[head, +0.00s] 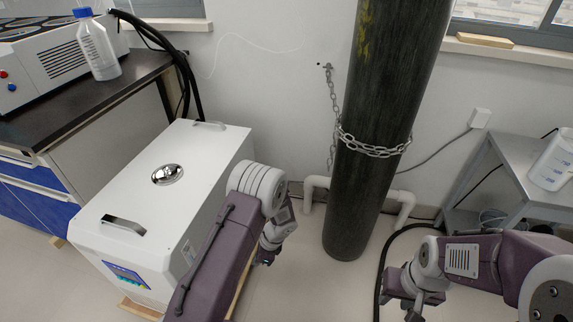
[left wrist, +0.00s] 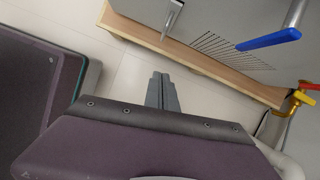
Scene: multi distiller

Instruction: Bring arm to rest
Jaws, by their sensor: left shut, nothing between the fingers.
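My left arm reaches in from the bottom of the head view, in front of the white chiller box (head: 165,185). Its left gripper (head: 264,262) hangs low beside the box's right side, pointing down. In the left wrist view, the left gripper (left wrist: 162,78) has its two fingers together with nothing between them. My right gripper (head: 412,312) is at the lower right of the head view, folded low in front of the right arm. Its fingers are small and partly cut off at the bottom edge, so their opening is unclear.
A dark gas cylinder (head: 385,110), chained to the wall, stands between the arms. A black bench (head: 90,90) with a blue-capped bottle (head: 98,48) is at left. A grey metal table (head: 508,165) is at right. A blue-handled valve (left wrist: 268,40) shows near the left gripper.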

